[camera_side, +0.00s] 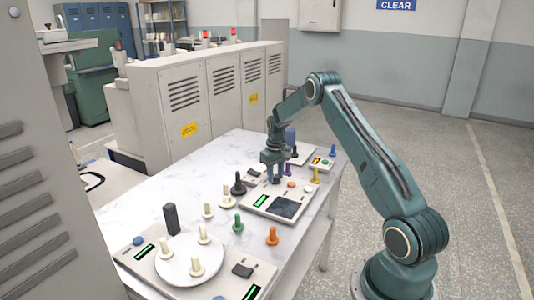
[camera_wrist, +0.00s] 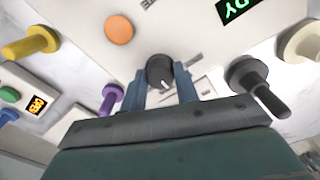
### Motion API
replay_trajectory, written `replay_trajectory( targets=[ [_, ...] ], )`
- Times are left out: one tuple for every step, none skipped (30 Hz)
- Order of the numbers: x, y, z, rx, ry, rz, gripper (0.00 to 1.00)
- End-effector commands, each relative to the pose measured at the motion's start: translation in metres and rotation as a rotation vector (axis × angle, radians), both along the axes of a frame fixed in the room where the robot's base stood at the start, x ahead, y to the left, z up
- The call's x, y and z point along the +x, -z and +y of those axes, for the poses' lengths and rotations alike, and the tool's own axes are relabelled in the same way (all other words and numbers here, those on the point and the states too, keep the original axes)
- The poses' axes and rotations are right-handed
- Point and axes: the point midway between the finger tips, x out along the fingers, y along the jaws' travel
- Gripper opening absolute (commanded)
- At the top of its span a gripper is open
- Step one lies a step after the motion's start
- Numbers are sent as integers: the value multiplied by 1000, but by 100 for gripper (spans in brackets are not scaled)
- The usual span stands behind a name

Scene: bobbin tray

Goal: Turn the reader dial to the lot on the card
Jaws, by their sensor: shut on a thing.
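The reader dial (camera_wrist: 160,72) is a small dark knob with a pale pointer mark, on the light panel of the reader (camera_wrist: 190,25). My gripper (camera_side: 273,178) points down over the reader (camera_side: 262,203) in the side view. In the wrist view its two blue fingers stand on either side of the dial and are shut on it. The dial is hidden behind the gripper in the side view. The reader has a lit green display (camera_side: 260,201), a dark screen (camera_side: 285,207) and an orange button (camera_wrist: 119,30). I cannot make out the lot card or its text.
Bobbins stand close around: a black one (camera_wrist: 258,86), a purple one (camera_wrist: 112,96) and a yellow one (camera_wrist: 30,42). Cream, green (camera_side: 238,224) and orange (camera_side: 272,237) bobbins stand nearer the front, by a round white plate (camera_side: 180,274). A smaller device (camera_side: 322,163) sits behind.

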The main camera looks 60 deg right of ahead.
Motion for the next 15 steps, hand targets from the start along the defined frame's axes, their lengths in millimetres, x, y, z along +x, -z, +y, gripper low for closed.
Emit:
replay_trajectory(
  targets=[
    [0,0,0,0,43,0,8],
    [0,0,0,0,72,0,8],
    [0,0,0,0,109,0,8],
    [0,0,0,0,138,0,8],
    [0,0,0,0,167,0,8],
    [0,0,0,0,204,0,8],
    [0,0,0,0,233,0,8],
    [0,0,0,0,262,0,8],
    [0,0,0,0,299,0,8],
    [0,0,0,0,328,0,8],
    [0,0,0,0,357,0,8],
    [0,0,0,0,394,0,8],
    [0,0,0,0,423,0,8],
    [0,0,0,0,452,0,8],
    [0,0,0,0,489,0,8]
  ],
)
